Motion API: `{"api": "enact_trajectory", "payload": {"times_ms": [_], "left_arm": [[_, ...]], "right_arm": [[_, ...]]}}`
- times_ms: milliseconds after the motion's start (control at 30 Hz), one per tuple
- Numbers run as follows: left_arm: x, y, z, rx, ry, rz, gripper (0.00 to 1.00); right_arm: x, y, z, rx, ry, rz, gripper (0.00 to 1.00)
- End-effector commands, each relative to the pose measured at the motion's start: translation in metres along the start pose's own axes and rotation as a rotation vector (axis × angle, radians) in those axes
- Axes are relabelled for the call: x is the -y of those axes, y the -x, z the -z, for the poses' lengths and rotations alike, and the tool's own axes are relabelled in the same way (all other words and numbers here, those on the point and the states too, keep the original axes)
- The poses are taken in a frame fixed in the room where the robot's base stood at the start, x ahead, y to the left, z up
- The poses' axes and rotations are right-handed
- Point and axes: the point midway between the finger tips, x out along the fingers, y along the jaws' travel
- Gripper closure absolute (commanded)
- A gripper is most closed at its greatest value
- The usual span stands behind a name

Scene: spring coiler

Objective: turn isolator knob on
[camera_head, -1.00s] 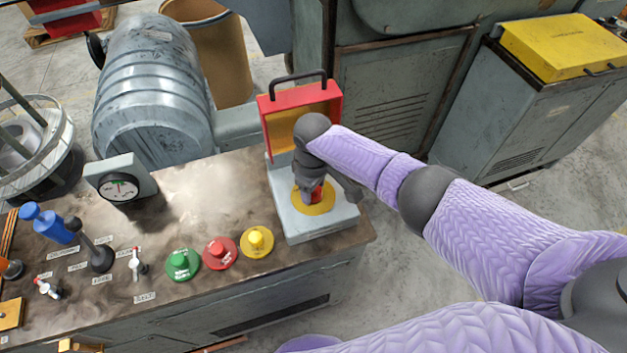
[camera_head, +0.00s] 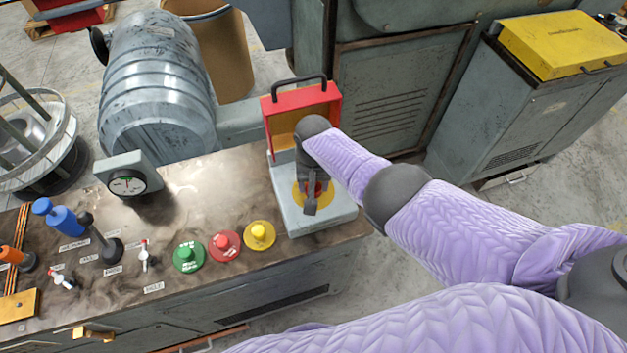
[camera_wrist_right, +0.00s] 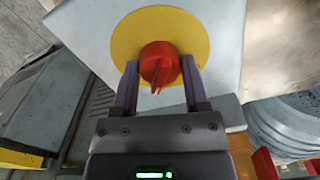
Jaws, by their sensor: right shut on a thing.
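The isolator knob is a red knob (camera_wrist_right: 159,62) on a round yellow plate (camera_wrist_right: 196,38), on top of a grey box (camera_head: 335,213). In the head view my right gripper (camera_head: 314,196) reaches down onto the knob from above and hides most of it. In the wrist view the two fingers of my right gripper (camera_wrist_right: 159,80) are on either side of the knob, shut on it. The box's red cover (camera_head: 300,104), yellow inside with a black handle, stands open behind the knob. My left gripper is not in view.
Green (camera_head: 188,257), red (camera_head: 224,244) and yellow (camera_head: 260,235) buttons stand on the bench left of the box. A dial gauge (camera_head: 127,182), a blue-handled lever (camera_head: 60,219) and small white-handled switches are farther left. Grey cabinets stand behind.

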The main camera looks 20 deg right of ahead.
Motion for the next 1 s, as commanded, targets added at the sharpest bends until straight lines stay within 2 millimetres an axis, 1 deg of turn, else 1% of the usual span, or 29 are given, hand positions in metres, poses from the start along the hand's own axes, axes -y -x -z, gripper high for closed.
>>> {"api": "enact_trajectory", "payload": {"times_ms": [200, 400, 600, 900, 933, 967, 1000], "left_arm": [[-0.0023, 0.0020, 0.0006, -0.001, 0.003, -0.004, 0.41], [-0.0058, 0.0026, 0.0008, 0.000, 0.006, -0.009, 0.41], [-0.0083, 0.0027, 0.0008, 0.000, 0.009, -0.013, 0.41], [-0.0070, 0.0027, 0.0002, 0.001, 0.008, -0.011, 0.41], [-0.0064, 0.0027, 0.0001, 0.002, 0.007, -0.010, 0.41], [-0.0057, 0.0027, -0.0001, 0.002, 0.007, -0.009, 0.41], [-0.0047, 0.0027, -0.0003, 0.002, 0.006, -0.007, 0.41]], "right_arm": [[0.0004, 0.0007, 0.0003, -0.001, -0.098, 0.001, 1.00], [0.0002, 0.0006, 0.0006, -0.002, -0.145, 0.001, 1.00], [0.0000, 0.0005, 0.0008, -0.003, -0.160, 0.000, 1.00], [0.0001, 0.0006, 0.0009, -0.003, -0.160, 0.001, 1.00], [0.0001, 0.0006, 0.0009, -0.003, -0.160, 0.001, 0.39], [0.0001, 0.0006, 0.0009, -0.003, -0.160, 0.001, 0.32], [0.0001, 0.0006, 0.0008, -0.002, -0.160, 0.001, 0.24]]}}
